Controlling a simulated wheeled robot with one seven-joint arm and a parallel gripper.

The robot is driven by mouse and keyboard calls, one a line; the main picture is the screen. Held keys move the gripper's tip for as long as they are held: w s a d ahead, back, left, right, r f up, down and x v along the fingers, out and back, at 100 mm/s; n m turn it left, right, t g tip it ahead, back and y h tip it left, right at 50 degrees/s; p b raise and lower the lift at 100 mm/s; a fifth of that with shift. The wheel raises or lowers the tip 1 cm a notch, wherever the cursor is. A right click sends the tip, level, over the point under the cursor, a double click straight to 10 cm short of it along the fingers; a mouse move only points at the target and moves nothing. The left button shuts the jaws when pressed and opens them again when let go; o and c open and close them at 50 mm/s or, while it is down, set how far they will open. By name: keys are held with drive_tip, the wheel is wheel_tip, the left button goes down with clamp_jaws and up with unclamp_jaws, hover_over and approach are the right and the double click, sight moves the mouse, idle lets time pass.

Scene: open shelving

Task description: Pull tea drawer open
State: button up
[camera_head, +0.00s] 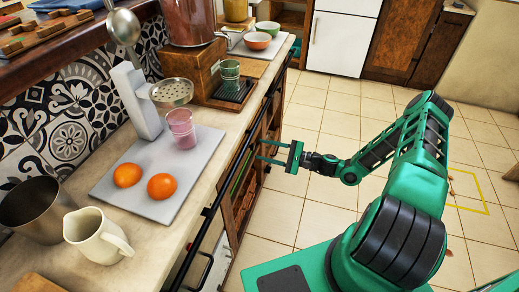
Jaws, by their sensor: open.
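My gripper (260,150) is green, with two thin fingers spread apart and nothing between them. It points left at the wooden cabinet front (237,208) below the counter edge, and its fingertips are at or close to the dark rail there. The cabinet front has drawer-like or shelf-like openings seen at a steep angle. No label shows which part is the tea drawer, so I cannot tell it apart. Whether the fingers touch the front or a handle is also unclear.
A dark rail (207,211) runs along the counter edge. On the counter (208,115) stand a pink glass (181,130), two oranges (162,186) on a white board, a cream jug (96,235), a metal pot and a wooden box.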

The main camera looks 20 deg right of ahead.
drive_tip(key=shift+x, duration=1.4)
